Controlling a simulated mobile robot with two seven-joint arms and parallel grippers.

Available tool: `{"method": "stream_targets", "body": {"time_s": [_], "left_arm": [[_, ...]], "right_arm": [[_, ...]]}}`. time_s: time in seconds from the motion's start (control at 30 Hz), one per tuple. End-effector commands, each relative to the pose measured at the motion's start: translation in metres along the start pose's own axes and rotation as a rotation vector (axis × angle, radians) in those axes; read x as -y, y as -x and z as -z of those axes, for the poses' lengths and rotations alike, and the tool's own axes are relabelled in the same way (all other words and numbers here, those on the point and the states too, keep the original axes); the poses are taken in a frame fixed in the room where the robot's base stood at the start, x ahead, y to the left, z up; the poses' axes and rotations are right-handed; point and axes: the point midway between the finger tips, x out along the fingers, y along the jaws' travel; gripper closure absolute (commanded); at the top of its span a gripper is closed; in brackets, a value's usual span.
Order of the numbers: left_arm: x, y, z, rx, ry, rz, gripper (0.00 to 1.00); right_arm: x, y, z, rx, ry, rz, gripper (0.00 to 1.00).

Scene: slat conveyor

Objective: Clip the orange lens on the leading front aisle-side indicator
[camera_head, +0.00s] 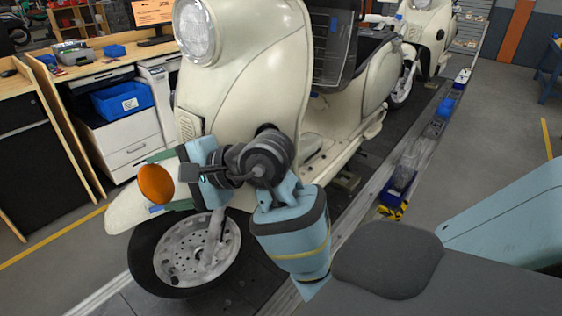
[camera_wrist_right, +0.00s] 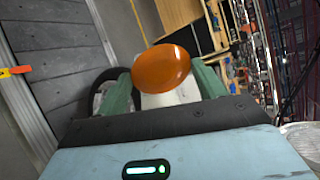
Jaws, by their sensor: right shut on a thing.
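My right gripper (camera_head: 168,181) is shut on the orange lens (camera_head: 155,183), an oval domed piece, and holds it in front of the leading cream scooter (camera_head: 240,85), above its front mudguard. In the right wrist view the lens (camera_wrist_right: 162,69) sits between the two green fingers of the gripper (camera_wrist_right: 163,88). The lens appears apart from the scooter body in the head view. A round headlamp (camera_head: 194,30) and a ribbed panel (camera_head: 187,127) show on the scooter's front. I cannot make out the indicator's seat; my right wrist covers part of the front. My left gripper is not in view.
The front wheel (camera_head: 185,252) stands on the dark slat conveyor (camera_head: 255,295). A second cream scooter (camera_head: 425,35) stands behind. A workbench (camera_head: 110,75) with a blue bin (camera_head: 122,100) is at left. The grey aisle floor (camera_head: 480,140) at right is mostly clear.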

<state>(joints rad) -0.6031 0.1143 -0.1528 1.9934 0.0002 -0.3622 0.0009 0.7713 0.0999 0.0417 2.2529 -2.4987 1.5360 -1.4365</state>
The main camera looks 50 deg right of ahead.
Motion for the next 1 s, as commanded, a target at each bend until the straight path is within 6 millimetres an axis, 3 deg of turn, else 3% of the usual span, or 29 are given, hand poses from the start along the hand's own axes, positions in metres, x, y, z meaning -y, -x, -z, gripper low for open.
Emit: {"method": "stream_targets", "body": {"time_s": [0.1, 0.3, 0.5, 0.7, 1.0], "left_arm": [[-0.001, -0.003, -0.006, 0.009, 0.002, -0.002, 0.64], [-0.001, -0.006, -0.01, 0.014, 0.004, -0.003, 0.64], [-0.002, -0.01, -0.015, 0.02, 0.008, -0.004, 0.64], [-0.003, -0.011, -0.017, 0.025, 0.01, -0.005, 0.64], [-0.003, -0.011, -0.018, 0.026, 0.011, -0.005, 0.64]], "right_arm": [[-0.004, 0.024, 0.042, -0.151, -0.04, 0.169, 0.53], [-0.017, 0.072, 0.103, -0.391, -0.056, 0.385, 0.53], [-0.038, 0.118, 0.145, -0.584, -0.051, 0.527, 0.53], [-0.051, 0.145, 0.164, -0.685, -0.044, 0.595, 0.53], [-0.052, 0.15, 0.167, -0.704, -0.041, 0.61, 0.53]]}}
